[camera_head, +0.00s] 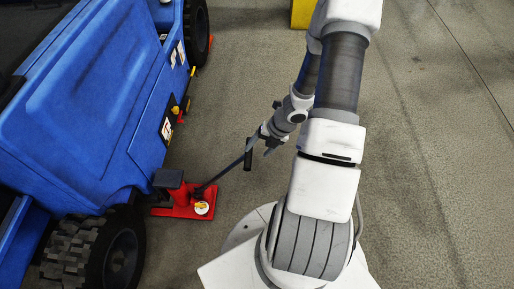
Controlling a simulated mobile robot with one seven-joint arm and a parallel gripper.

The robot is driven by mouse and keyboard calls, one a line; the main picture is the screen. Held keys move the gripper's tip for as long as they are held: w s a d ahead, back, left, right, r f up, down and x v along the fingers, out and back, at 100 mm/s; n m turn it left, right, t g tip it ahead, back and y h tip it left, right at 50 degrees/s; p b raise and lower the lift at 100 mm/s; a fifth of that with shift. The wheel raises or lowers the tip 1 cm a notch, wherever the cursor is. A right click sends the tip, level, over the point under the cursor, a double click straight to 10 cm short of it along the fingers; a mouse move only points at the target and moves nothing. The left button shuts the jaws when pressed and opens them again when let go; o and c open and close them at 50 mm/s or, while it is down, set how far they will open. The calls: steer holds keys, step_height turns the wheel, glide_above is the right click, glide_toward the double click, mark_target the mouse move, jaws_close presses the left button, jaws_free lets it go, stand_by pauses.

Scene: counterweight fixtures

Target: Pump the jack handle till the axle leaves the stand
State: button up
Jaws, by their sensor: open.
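A red jack (205,205) sits on the floor beside the front wheel of a blue vehicle (85,95). A dark block (168,178) tops its left part. Its dark jack handle (226,169) slants up to the right and ends in a black grip (248,155). My gripper (259,141) is open at the upper end of the handle, close to the grip; I cannot tell whether they touch. The axle and the stand cannot be made out; the vehicle's body covers its underside.
The vehicle's near tyre (122,258) and far tyre (198,32) flank its side. Small red and yellow parts (181,108) show at its side between them. A yellow object (303,13) stands at the top. The concrete floor (435,150) on the right is clear.

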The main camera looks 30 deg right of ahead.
mark_target(250, 161)
steer(key=b+x, duration=0.7)
steer(key=x, duration=0.1)
steer(key=shift+s+a, duration=0.1)
steer(key=shift+s, duration=0.2)
steer(key=shift+w+a+f+b, duration=0.1)
steer(key=shift+a+f+b, duration=0.05)
steer(key=shift+f+b, duration=0.2)
steer(key=shift+w+a+f+b, duration=0.15)
steer(key=shift+f+b, duration=0.1)
steer(key=shift+b, duration=0.2)
jaws_close()
